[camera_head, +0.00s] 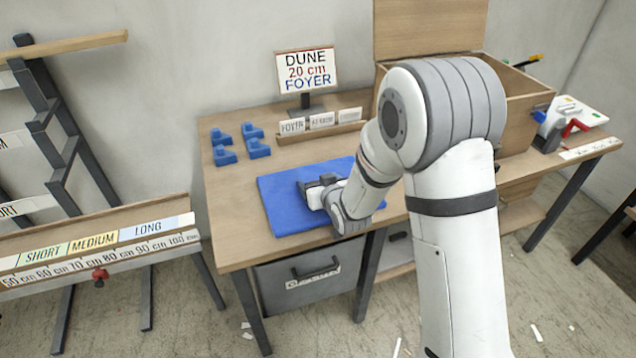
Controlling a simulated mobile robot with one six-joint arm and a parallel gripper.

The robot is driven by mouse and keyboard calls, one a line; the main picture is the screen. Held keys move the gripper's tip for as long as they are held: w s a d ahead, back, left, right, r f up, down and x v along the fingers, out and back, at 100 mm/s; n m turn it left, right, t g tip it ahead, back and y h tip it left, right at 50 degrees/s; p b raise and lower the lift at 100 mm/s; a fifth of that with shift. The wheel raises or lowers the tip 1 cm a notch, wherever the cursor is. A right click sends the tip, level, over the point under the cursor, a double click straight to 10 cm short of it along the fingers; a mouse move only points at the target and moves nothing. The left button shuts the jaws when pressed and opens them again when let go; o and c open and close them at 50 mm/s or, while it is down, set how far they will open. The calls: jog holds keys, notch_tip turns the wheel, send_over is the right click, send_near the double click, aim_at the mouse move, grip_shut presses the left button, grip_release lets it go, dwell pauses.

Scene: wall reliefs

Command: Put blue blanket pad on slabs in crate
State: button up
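A flat blue blanket pad (283,215) lies on the wooden table near its front edge. My gripper (304,188) is low over the middle of the pad, its fingers pointing left. I cannot tell whether the fingers touch or grip the pad, or whether they are open or shut. My wrist and forearm cover the pad's right part. A wooden crate (524,104) with its lid raised stands at the back right of the table. My arm hides much of its front, and no slabs show inside it.
Several small blue blocks (256,149) sit left of a card rack (322,131). A sign (307,70) reading "DUNE 20 cm FOYER" stands behind. A tool with a red handle (575,127) lies right of the crate. A labelled cutting rail (100,250) stands left. A grey drawer (310,284) hangs below.

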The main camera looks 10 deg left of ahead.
jog(key=o, duration=0.4)
jog(key=shift+c, duration=0.2)
jog(key=shift+r, duration=0.1)
